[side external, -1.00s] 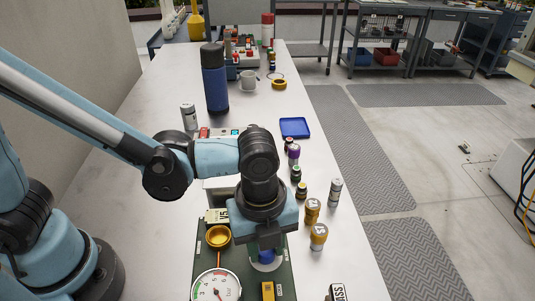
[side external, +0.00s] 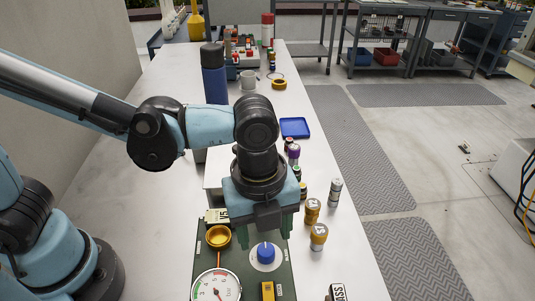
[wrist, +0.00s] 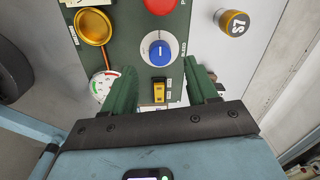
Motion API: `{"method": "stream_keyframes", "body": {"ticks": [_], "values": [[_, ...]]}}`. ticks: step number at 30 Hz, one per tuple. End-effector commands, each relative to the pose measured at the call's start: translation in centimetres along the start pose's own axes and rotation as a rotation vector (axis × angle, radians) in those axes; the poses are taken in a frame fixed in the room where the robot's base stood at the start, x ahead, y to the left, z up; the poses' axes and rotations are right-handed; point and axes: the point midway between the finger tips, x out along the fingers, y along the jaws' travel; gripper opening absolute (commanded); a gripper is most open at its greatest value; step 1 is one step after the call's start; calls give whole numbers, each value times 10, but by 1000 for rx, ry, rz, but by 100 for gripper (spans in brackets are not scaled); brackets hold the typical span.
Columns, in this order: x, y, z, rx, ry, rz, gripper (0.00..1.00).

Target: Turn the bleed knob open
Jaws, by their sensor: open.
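The blue bleed knob (side external: 265,252) sits on a white round dial plate on the dark green panel (side external: 236,262). In the wrist view the knob (wrist: 158,50) shows a white pointer line running roughly up and down the picture. My gripper (side external: 263,225) is above the panel, just behind the knob in the side view, and apart from it. In the wrist view its green fingers (wrist: 160,82) are spread wide with nothing between them, and the knob shows beyond their tips.
The panel also bears a round gauge (side external: 216,288), a brass cup-like fitting (side external: 218,236), a yellow switch (wrist: 159,90) and a red button (wrist: 161,5). Gold-topped cans (side external: 319,235) stand right of the panel. A blue bottle (side external: 214,75) and blue tray (side external: 295,127) are farther back.

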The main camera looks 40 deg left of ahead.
Motion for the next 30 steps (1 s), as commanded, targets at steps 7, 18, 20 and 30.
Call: {"method": "stream_keyframes", "body": {"ticks": [7,18,20,30], "values": [[-40,0,0,0,0,0,58],[-75,0,0,0,0,0,58],[-76,0,0,0,0,0,58],[-77,0,1,-5,0,-1,58]]}}
